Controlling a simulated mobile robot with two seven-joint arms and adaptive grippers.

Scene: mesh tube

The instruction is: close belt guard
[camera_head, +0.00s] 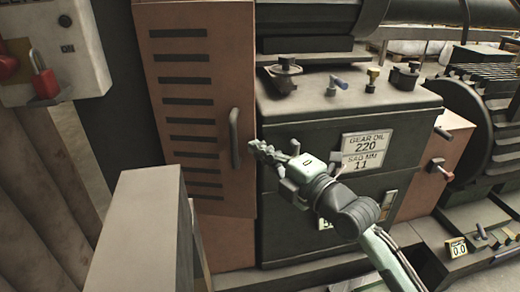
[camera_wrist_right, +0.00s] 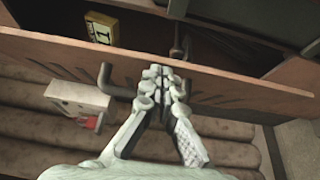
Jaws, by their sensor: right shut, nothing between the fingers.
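The belt guard (camera_head: 235,60) is an orange-brown slotted door panel, upright left of the dark gearbox. Its dark bar handle (camera_head: 234,138) is near its right edge. In the right wrist view, the guard (camera_wrist_right: 230,82) crosses the picture and the handle (camera_wrist_right: 106,76) is left of the fingertips. Beyond its edge is a dark space; I cannot tell how far ajar the guard is. My right gripper (camera_head: 262,150) is shut and empty beside the handle, its fingertips (camera_wrist_right: 160,72) close to the panel. Contact with the panel is unclear. My left gripper is out of view.
The gearbox (camera_head: 300,120) stands right of the guard with knobs on top. A grey switch box (camera_head: 85,50) with a red padlock (camera_head: 44,84) is at upper left. A grey post (camera_head: 140,235) stands in the foreground. A yellow counter (camera_wrist_right: 102,29) shows beyond the guard.

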